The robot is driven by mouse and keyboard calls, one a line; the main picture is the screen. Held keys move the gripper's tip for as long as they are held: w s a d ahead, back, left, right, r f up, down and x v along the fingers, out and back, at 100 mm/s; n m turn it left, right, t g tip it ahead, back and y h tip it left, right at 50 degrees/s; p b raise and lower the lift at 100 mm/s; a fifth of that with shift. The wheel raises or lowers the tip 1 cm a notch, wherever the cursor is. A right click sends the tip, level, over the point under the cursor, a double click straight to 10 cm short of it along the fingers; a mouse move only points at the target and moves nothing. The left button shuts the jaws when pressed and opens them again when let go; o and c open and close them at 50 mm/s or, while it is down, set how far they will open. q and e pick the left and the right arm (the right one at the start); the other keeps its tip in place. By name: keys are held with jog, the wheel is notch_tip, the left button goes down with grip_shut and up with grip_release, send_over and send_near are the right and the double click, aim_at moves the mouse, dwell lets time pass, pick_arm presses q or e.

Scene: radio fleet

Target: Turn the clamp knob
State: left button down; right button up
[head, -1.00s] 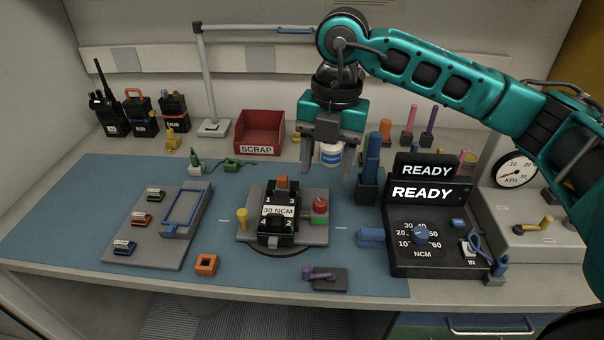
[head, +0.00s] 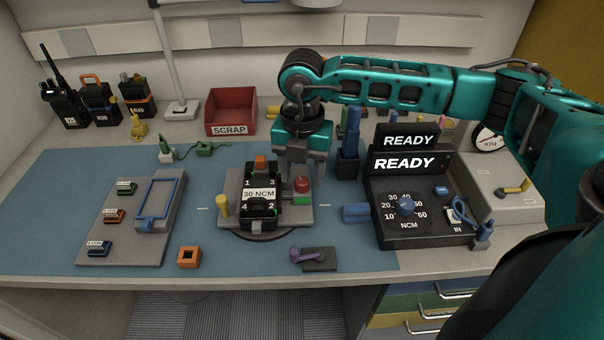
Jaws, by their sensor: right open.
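A grey fixture plate (head: 325,213) holds a black radio unit (head: 249,212) with a "30 NCM" label and an orange top. On the plate's right side a round red knob (head: 302,184) sits above a green block (head: 302,199); it looks like the clamp knob. A yellow post knob (head: 222,206) stands at the plate's left. My right gripper (head: 305,190) points down at the red knob, its fingers beside or just behind it. It is open; contact cannot be told. My left gripper is out of view.
A black torque unit (head: 420,232) reading READY stands to the right, with a blue driver (head: 357,212) beside it. A red SCRAP bin (head: 231,112) is behind. A grey tray (head: 128,235) lies left. The blue mat (head: 60,190) has free room at left.

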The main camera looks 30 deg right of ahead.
jog(key=shift+f, duration=0.6)
grip_shut()
